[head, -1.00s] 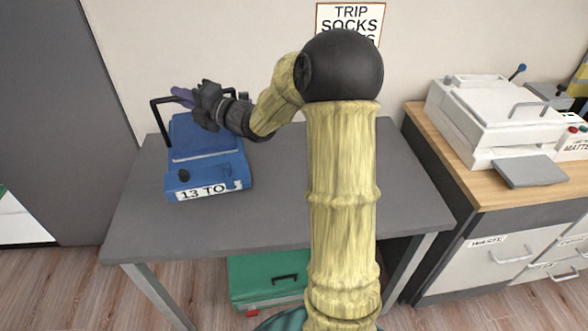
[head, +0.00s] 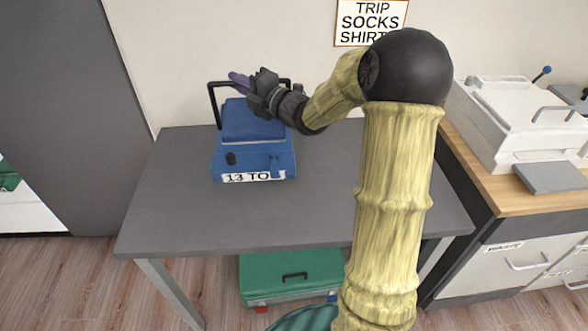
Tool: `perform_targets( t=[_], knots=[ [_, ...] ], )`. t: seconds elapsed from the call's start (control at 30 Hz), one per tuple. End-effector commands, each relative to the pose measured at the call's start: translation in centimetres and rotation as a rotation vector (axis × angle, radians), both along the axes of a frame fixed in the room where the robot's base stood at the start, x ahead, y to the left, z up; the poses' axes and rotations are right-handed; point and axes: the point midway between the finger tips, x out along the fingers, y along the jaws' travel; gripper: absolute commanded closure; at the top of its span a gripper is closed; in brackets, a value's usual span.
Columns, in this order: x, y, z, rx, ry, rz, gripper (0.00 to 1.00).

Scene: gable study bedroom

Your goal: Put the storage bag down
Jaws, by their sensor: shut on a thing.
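The storage bag appears to be the blue, box-like case (head: 255,148) with a white label reading "13 TO" and a black handle frame. It is over the back left part of the grey table (head: 310,215). I cannot tell whether its underside touches the top. My gripper (head: 245,84) is at the top of the bag, shut at its handle. A purple part shows at the gripper's tip. My wrist hides the right part of the handle, and the exact grip is hard to see.
A green case (head: 290,275) stands on the floor under the table. A wood-topped cabinet (head: 480,165) with a white machine (head: 520,120) is at the right. The table's front and middle are bare. A sign (head: 370,22) hangs on the wall behind.

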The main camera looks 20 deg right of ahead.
Motion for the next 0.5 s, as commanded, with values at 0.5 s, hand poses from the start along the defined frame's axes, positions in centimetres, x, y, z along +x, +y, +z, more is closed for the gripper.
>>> perform_targets(
  t=[0.5],
  knots=[
    [0.19, 0.02, 0.79, 0.022, 0.049, 0.002, 1.0]
  ],
)
